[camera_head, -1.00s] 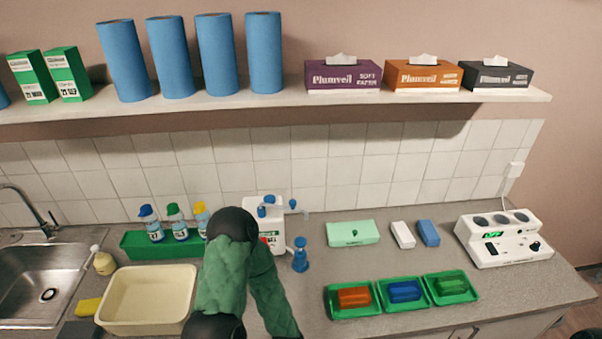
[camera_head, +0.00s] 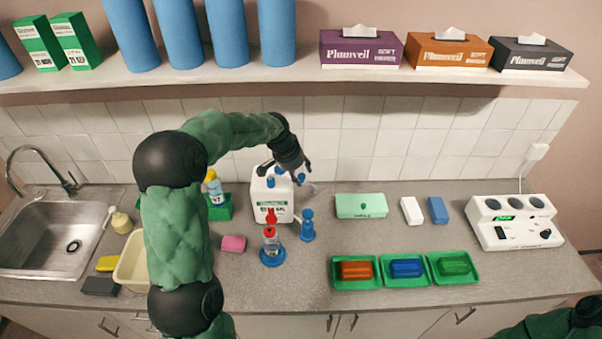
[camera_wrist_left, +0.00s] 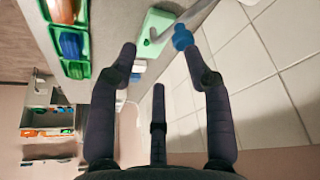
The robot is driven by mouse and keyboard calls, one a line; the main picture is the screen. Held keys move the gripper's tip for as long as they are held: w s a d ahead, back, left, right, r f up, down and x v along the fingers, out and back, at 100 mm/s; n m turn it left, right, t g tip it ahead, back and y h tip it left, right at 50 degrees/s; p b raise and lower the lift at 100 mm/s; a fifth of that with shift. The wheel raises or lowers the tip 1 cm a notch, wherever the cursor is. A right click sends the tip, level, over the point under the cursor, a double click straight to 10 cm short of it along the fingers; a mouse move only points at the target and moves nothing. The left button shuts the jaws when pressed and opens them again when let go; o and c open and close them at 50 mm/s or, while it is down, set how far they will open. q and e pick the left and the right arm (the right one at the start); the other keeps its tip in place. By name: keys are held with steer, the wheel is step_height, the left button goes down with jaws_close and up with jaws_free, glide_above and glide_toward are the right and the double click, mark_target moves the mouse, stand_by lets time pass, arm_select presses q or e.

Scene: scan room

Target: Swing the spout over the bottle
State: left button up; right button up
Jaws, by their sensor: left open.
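A white jug (camera_head: 272,203) with a label and blue fittings on top stands at the middle of the counter. A thin pale spout (camera_head: 312,188) reaches right from its top; in the wrist view the curved spout (camera_wrist_left: 168,30) shows beside a blue cap (camera_wrist_left: 182,37). A small clear bottle (camera_head: 271,242) with a red top stands upright on a blue round base in front of the jug. A blue bottle-like piece (camera_head: 307,226) stands right of the jug. My left gripper (camera_head: 296,170) is open above the jug's top, with the blue cap near its fingertips (camera_wrist_left: 160,50). My right gripper is out of view.
A pink block (camera_head: 233,243) lies left of the bottle. A green rack (camera_head: 218,211) with a bottle is partly hidden by my left arm. A green box (camera_head: 361,206) and green trays (camera_head: 355,284) sit to the right. A shelf (camera_head: 300,76) overhangs behind.

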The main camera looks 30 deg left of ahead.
mark_target(301, 175)
arm_select(q)
step_height(301, 175, up, 5)
steer(key=a, duration=0.2)
steer(key=x, duration=0.3)
steer(key=p+x, duration=0.1)
steer(key=x, duration=0.6)
steer(key=shift+a+f, duration=0.25)
steer(key=shift+a, duration=0.05)
jaws_close()
